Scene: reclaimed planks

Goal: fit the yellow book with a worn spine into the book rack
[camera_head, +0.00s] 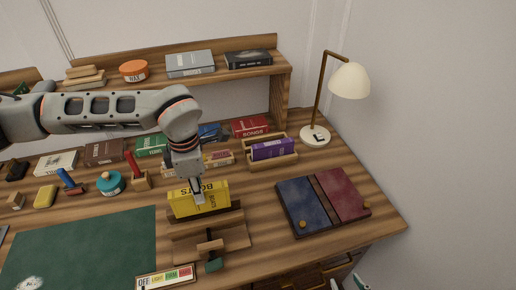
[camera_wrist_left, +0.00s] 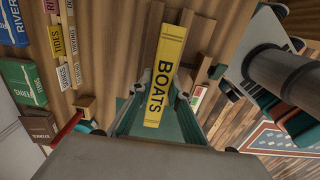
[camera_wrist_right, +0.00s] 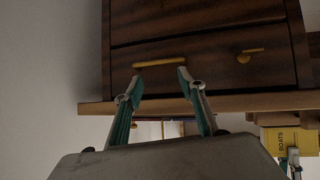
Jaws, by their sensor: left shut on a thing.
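The yellow book (camera_head: 184,204), lettered BOATS, is held by my left gripper (camera_head: 197,192), which is shut on its upper edge from above. The book looks upright over a wooden stand with a dark strip (camera_head: 238,232); I cannot tell whether it touches it. In the left wrist view the yellow book (camera_wrist_left: 165,75) sits between the fingers. A small wooden rack (camera_head: 285,159) holding a purple book (camera_head: 272,149) stands behind and to the right. My right gripper (camera_wrist_right: 158,78) is open and empty, low before the desk drawers. The yellow book (camera_wrist_right: 284,140) also shows at the right wrist view's right edge.
A blue and red board (camera_head: 322,203) lies to the right, with a lamp (camera_head: 348,82) behind it. A green mat (camera_head: 80,250) and a label strip (camera_head: 165,277) lie in front. Several books and tools line the back, below a shelf (camera_head: 200,80).

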